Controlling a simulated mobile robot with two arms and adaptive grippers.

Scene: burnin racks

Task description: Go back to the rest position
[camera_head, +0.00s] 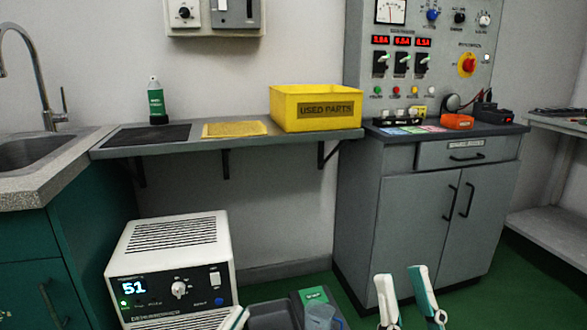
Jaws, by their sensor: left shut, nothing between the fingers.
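My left gripper (236,318) shows only as a pale fingertip at the bottom edge, in front of the white instrument's lower right corner. It is shut, with nothing visible in it, and most of it is out of frame. My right gripper (402,284) is at the bottom right of centre. Its two white and teal fingers point up and stand apart, with nothing between them. It is in front of the grey cabinet (415,225) and green floor in the picture.
A white instrument (170,260) reading 51 stands low on the left. Dark trays (270,317) with a bluish clear container (320,316) are between the grippers. A wall shelf (235,140) carries a yellow used parts bin (290,108). Green floor (515,275) is open at right.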

